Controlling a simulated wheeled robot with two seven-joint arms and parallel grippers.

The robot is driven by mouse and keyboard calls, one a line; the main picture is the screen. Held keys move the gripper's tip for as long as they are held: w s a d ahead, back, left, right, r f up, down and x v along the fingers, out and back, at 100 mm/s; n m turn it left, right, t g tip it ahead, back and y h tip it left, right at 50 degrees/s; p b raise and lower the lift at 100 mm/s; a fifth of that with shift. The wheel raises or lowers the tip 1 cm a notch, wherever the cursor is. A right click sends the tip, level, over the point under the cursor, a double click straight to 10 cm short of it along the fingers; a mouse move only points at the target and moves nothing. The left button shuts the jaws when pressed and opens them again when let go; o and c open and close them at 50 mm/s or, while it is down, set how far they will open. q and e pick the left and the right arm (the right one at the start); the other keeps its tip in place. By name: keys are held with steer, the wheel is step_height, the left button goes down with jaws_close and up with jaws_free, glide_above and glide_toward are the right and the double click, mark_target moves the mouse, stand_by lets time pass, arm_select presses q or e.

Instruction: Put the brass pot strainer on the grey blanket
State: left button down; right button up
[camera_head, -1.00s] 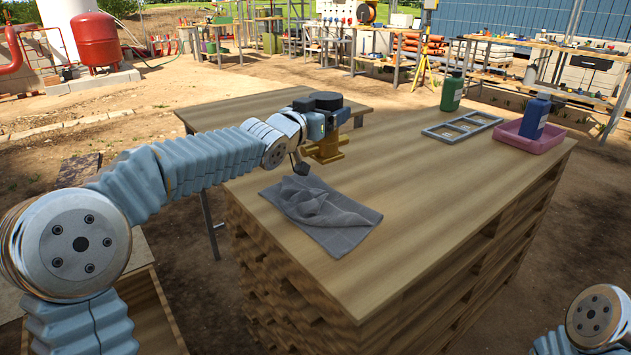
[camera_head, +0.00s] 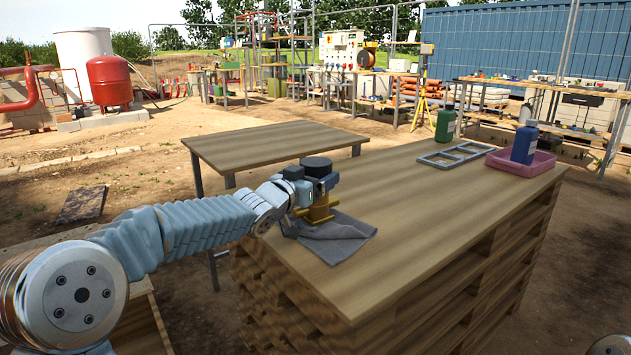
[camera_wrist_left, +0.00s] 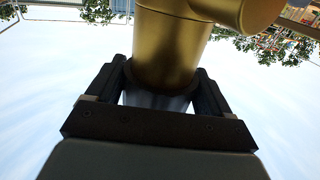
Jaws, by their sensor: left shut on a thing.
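The brass pot strainer (camera_head: 317,212) is a gold-coloured fitting below my left gripper (camera_head: 310,196) in the head view. It also fills the upper middle of the left wrist view (camera_wrist_left: 170,45), where the two dark fingers of my left gripper (camera_wrist_left: 162,88) are shut on it from both sides. The grey blanket (camera_head: 340,238) lies rumpled on the near left part of the wooden pallet-stack top. The strainer is over the blanket's far left part in the head view. Whether it touches the cloth I cannot tell. My right gripper is not in view.
On the wooden top (camera_head: 415,205) stand a grey frame (camera_head: 455,154), a green bottle (camera_head: 446,125) and a pink tray (camera_head: 535,165) with a blue bottle (camera_head: 525,143). A lower wooden table (camera_head: 270,145) is behind. The top's middle and front are clear.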

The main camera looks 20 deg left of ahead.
arm_select(q)
steer(key=shift+f+b, duration=0.55)
steer(key=shift+f, duration=0.45)
steer(key=shift+c, duration=1.4)
jaws_free()
steer(key=shift+f, duration=0.15)
steer(key=shift+o, duration=1.2)
steer(key=shift+w+a, duration=0.1)
steer(key=shift+o, duration=0.2)
steer(key=shift+r, duration=0.3)
step_height(320, 180, up, 2)
steer(key=shift+p, duration=0.9)
steer(key=shift+s+a+f+b, duration=0.15)
steer(key=shift+s+f+b, duration=0.1)
steer(key=shift+s, duration=0.25)
steer(key=shift+s+a+f+b, duration=0.15)
steer(key=shift+s+b, duration=0.1)
steer(key=shift+s, duration=0.25)
steer(key=v, duration=1)
